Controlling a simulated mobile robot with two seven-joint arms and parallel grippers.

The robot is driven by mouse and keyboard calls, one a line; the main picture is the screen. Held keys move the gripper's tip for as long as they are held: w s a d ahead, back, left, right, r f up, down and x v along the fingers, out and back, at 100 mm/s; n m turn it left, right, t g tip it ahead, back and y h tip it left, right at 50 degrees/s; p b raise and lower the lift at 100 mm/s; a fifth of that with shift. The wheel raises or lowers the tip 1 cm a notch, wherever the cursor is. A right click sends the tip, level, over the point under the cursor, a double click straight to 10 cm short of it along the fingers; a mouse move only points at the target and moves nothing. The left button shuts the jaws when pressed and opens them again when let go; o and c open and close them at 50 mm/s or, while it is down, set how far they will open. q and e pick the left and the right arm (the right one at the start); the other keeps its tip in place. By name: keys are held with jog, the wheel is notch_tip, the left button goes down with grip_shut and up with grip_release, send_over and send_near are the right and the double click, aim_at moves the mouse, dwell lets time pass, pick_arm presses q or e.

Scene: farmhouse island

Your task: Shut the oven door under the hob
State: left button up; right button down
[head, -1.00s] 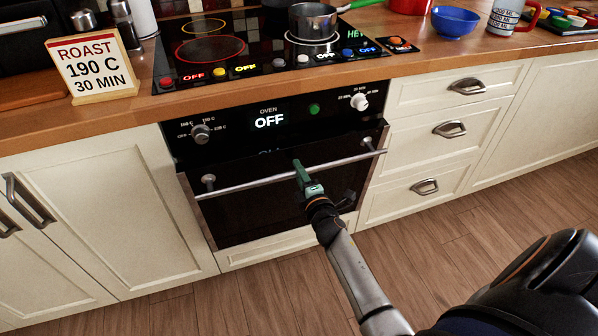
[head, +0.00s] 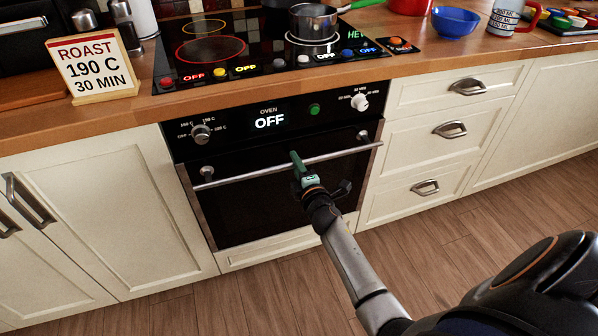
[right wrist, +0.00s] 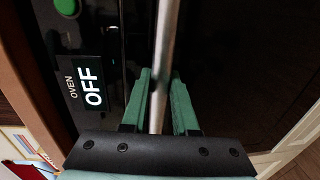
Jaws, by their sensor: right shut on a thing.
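The oven door (head: 262,205) is a black glass panel under the hob (head: 262,55). It looks flush with the oven front, with no clear gap along its top edge; a very small gap cannot be ruled out. Its steel handle (head: 240,176) runs across near the top of the door. My right gripper (head: 297,160) is at the middle of the handle. In the right wrist view its green fingers (right wrist: 161,82) lie on both sides of the handle bar (right wrist: 165,40), shut on it. My left gripper is not in view.
The control panel (head: 240,123) above the door reads OFF. White cupboards (head: 110,210) stand at left and drawers (head: 430,135) at right. A pot (head: 313,22) sits on the hob, and a ROAST sign (head: 95,68) on the counter. The wooden floor (head: 430,255) in front looks clear.

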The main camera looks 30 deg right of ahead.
jog(key=shift+x, duration=0.8)
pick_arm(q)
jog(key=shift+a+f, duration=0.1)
pick_arm(e)
jog(key=c, duration=0.7)
grip_release()
jog(key=shift+r, duration=0.15)
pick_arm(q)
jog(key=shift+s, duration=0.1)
pick_arm(e)
jog(key=shift+s, duration=0.15)
